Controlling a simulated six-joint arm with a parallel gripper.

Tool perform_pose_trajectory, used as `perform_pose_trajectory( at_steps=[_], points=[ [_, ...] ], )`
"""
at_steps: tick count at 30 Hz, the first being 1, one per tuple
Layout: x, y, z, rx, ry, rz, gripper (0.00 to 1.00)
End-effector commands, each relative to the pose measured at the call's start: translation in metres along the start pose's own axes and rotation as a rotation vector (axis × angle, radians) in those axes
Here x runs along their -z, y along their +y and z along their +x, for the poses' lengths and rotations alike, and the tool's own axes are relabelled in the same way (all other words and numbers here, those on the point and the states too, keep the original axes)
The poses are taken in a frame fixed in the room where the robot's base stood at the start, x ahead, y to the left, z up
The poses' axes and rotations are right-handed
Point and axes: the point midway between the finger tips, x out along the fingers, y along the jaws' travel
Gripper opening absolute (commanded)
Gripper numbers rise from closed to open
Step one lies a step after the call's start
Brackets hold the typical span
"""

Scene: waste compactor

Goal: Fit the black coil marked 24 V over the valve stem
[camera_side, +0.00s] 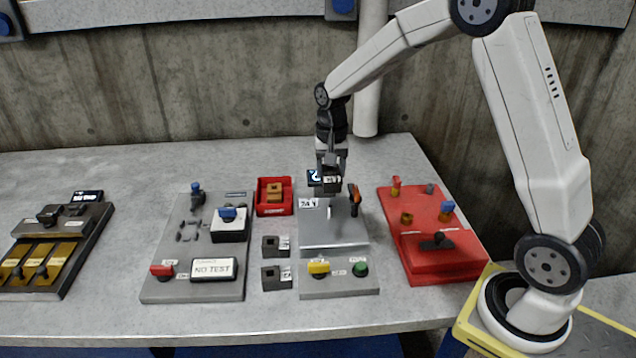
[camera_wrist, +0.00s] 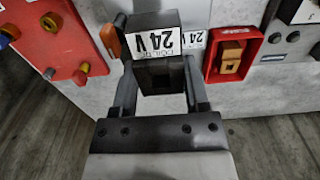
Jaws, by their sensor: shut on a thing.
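My gripper (camera_side: 331,168) points down over the rear of the grey valve block (camera_side: 335,233). It is shut on a black coil (camera_side: 332,185), which also shows between the fingers in the wrist view (camera_wrist: 160,75). The coil's white label reads 24 V, upside down in the wrist view. The coil's square opening faces the wrist camera and looks dark. A white 24 V label (camera_side: 308,202) sits on the block close to the coil.
An orange-handled part (camera_side: 355,197) stands just right of the coil. A red tray (camera_side: 261,208) holds an orange-brown coil, and two dark coils (camera_side: 275,245) (camera_side: 277,277) lie left of the block. A red panel (camera_side: 440,262) with knobs is at right, a grey NO TEST panel (camera_side: 180,285) at left.

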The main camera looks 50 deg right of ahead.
Motion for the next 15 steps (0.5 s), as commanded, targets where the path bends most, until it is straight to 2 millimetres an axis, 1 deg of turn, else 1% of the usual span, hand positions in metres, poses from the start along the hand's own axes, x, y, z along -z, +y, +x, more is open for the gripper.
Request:
perform_pose_trajectory(
  at_steps=[8, 15],
  points=[
    [0.0, 0.0, 0.01, 0.0, 0.0, -0.001, 0.0],
    [0.0, 0.0, 0.026, 0.0, -0.001, -0.001, 0.0]
  ],
)
